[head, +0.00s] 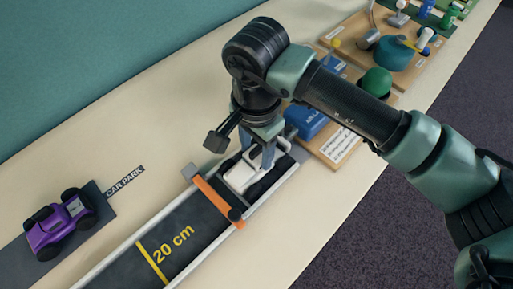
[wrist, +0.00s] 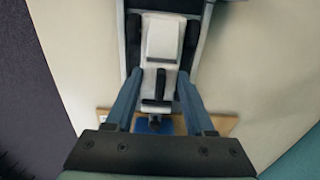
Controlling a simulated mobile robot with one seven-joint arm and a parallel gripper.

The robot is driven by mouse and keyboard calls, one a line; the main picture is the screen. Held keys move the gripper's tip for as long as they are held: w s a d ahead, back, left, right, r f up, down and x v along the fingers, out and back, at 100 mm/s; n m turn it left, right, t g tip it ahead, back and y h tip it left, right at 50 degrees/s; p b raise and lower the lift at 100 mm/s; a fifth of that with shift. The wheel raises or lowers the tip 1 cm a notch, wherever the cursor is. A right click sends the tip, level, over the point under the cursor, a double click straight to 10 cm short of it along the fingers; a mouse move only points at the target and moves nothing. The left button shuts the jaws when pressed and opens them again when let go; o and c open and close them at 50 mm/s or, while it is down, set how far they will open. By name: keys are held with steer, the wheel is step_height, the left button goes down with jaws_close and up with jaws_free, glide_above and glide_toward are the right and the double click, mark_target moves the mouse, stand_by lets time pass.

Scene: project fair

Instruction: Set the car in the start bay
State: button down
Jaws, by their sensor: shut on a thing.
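A white car (head: 243,177) with black wheels is at the upper right end of the dark track (head: 200,232), between its pale side walls and behind the orange bar (head: 217,198). My gripper (head: 262,158) is above this end, shut on the car's rear part. In the wrist view the white car (wrist: 163,42) points away from me, in line with the track, with its narrow tail between my two fingers (wrist: 160,88). I cannot tell whether its wheels rest on the track floor. My gripper partly hides the car in the head view.
A purple car (head: 62,222) stands on a dark strip by the "CAR PARK" label (head: 124,181) at left. Wooden boards with a blue block (head: 306,121), a green dome (head: 376,81) and other models lie beyond the track's end. The pale table between is clear.

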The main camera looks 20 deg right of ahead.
steer(key=c, duration=0.5)
jaws_free()
steer(key=shift+s+f, duration=0.1)
steer(key=shift+f, duration=0.3)
steer(key=shift+o, duration=1.2)
steer(key=shift+r, duration=0.2)
steer(key=shift+r+p, duration=0.5)
steer(key=shift+p, duration=0.25)
step_height(320, 180, up, 12)
